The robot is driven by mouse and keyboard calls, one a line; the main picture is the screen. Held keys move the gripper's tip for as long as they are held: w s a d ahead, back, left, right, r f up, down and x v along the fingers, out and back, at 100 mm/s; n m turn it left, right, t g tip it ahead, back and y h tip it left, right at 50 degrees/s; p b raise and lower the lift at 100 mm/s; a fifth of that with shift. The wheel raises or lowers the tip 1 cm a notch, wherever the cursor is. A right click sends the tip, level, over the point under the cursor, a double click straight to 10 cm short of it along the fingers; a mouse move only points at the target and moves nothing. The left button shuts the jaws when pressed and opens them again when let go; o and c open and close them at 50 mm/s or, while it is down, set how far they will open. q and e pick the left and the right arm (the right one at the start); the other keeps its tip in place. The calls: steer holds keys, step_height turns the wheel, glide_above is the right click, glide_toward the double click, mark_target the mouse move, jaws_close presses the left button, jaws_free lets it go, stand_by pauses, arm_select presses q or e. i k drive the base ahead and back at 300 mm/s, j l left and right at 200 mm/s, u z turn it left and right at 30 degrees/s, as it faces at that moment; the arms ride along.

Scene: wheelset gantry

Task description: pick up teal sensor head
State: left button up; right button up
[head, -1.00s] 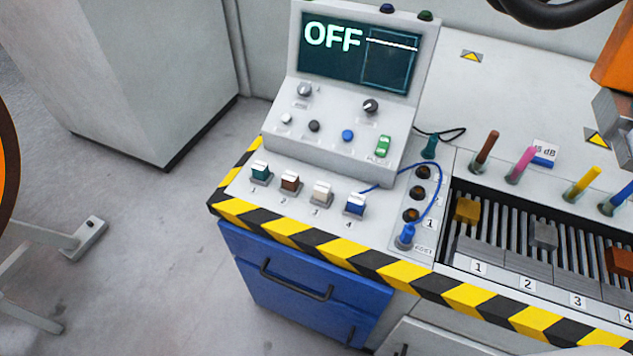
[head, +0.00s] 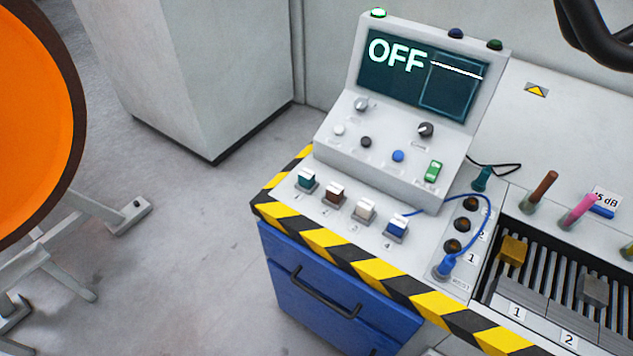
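The teal sensor head (head: 306,180) is a small block with a pale top. It sits at the left end of a row of similar blocks on the bench's light top, in front of the console. A brown block (head: 333,193), a cream block (head: 363,211) and a blue block (head: 397,228) stand to its right. Neither of my grippers shows in the head view, and nothing covers the teal head.
The console (head: 390,150) reads OFF. A blue cable runs from the blue block to a blue plug (head: 447,264); a teal plug (head: 482,178) stands behind it. A slotted rack (head: 545,270) lies right. A large orange disc (head: 35,120) is left.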

mark_target(307, 177)
steer(key=z, duration=1.9)
steer(key=u, duration=2.1)
steer(key=z, duration=0.35)
steer(key=j+z, duration=0.25)
steer(key=z, duration=0.15)
steer(key=i+j+z, duration=0.1)
steer(key=j+z, duration=0.2)
steer(key=z, duration=0.15)
steer(key=j+z, duration=0.25)
steer(key=z, duration=0.15)
steer(key=j+z, duration=0.3)
steer(key=z, duration=0.15)
